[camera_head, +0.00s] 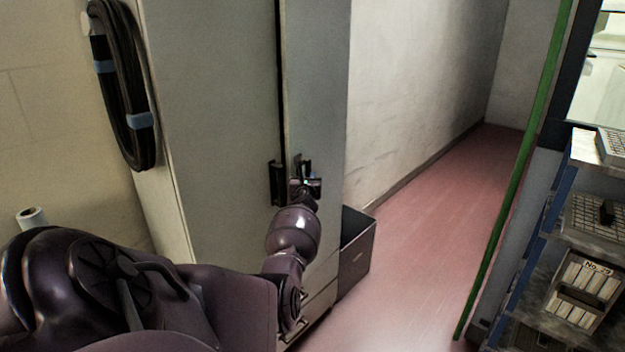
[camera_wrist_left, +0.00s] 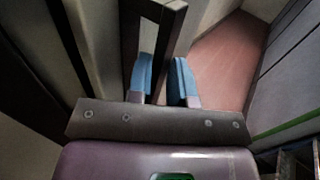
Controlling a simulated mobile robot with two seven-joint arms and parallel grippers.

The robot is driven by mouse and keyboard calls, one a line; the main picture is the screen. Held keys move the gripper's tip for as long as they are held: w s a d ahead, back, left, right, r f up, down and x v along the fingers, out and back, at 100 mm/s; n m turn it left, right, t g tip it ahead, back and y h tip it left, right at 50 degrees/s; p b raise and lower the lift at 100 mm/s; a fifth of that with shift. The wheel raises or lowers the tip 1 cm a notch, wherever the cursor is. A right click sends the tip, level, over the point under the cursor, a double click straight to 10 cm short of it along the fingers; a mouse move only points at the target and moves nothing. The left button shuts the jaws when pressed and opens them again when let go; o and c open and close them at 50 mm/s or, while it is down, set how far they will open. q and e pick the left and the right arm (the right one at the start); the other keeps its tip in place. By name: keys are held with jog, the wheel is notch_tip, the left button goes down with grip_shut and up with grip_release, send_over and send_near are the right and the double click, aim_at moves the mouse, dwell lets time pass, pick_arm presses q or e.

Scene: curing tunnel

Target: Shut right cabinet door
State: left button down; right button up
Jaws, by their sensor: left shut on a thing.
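The tall grey cabinet stands left of centre in the head view. Its right door (camera_head: 318,85) is the narrower-looking panel, and a dark gap separates it from the left door (camera_head: 215,110). How far the right door stands open is hard to tell. My left gripper (camera_head: 306,183) is at the right door's dark handle (camera_head: 302,166). In the left wrist view the blue-tipped fingers of the gripper (camera_wrist_left: 163,82) are on either side of the dark handle bar (camera_wrist_left: 172,42), shut on it. The left door's black handle (camera_head: 277,184) is just beside it. My right gripper is not in view.
A dark grey bin (camera_head: 356,252) stands on the floor beside the cabinet. A black coiled hose (camera_head: 125,90) hangs on the left. The reddish floor (camera_head: 430,220) is clear up to the shelving rack (camera_head: 560,250) on the right.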

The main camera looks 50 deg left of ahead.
pick_arm(q)
jog(key=shift+r, duration=0.25)
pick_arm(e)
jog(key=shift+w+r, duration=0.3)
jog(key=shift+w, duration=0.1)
pick_arm(q)
jog(key=c, duration=1.2)
grip_release()
jog(key=shift+w+f, duration=0.1)
jog(key=p+v, duration=0.6)
jog(key=v, duration=0.5)
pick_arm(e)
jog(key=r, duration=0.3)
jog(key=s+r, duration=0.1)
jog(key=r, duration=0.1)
pick_arm(q)
jog(key=shift+a, duration=0.1)
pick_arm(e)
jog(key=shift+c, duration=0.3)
